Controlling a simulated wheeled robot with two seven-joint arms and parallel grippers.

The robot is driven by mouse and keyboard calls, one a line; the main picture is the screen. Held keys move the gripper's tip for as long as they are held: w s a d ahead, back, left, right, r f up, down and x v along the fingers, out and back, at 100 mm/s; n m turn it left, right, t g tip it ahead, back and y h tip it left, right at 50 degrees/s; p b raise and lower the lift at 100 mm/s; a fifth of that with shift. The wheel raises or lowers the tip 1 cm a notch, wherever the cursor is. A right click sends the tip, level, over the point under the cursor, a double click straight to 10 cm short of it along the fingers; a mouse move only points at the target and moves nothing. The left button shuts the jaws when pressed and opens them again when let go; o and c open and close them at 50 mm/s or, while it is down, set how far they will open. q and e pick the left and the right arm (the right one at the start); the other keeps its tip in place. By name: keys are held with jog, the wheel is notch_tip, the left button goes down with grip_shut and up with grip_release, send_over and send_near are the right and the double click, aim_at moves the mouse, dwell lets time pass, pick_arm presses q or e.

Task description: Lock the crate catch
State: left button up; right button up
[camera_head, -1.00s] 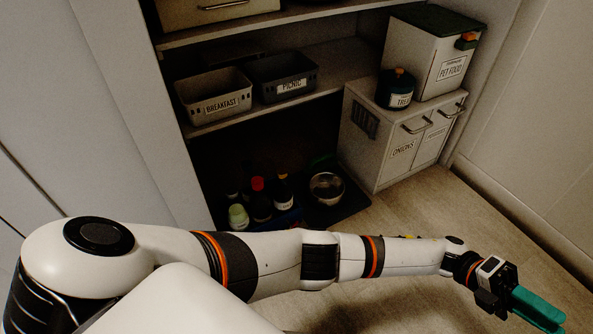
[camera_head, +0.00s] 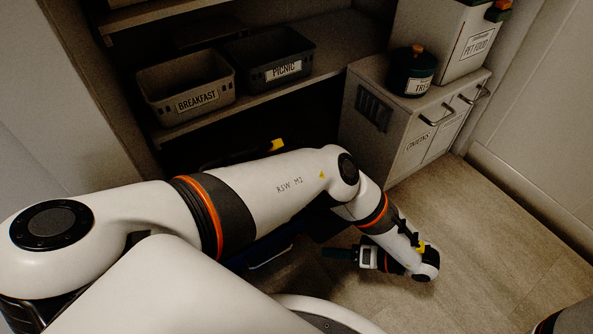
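The crate is mostly hidden behind my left arm. A dark blue edge (camera_head: 262,243) with a pale bar (camera_head: 270,258) shows low under the arm and may be part of it. No catch can be made out for certain. A yellow piece (camera_head: 277,146) on a dark bar shows above the arm; I cannot tell what it belongs to. My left gripper (camera_head: 337,253) has teal fingers pointing left, low over the floor and right of the blue edge. The gap between its fingers cannot be made out. My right gripper is not in view.
The shelf above holds a breakfast bin (camera_head: 187,88) and a picnic bin (camera_head: 268,55). At right stands a white cabinet (camera_head: 400,120) with a dark treat jar (camera_head: 412,72) and a pet food bin (camera_head: 440,45) on top. The floor (camera_head: 480,230) at right is clear.

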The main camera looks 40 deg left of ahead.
pick_arm(q)
jog(key=b+x, duration=0.3)
jog(key=x, duration=0.7)
jog(key=shift+s+a+f, duration=0.1)
jog(key=shift+a+f, duration=0.05)
jog(key=shift+a, duration=0.05)
grip_shut()
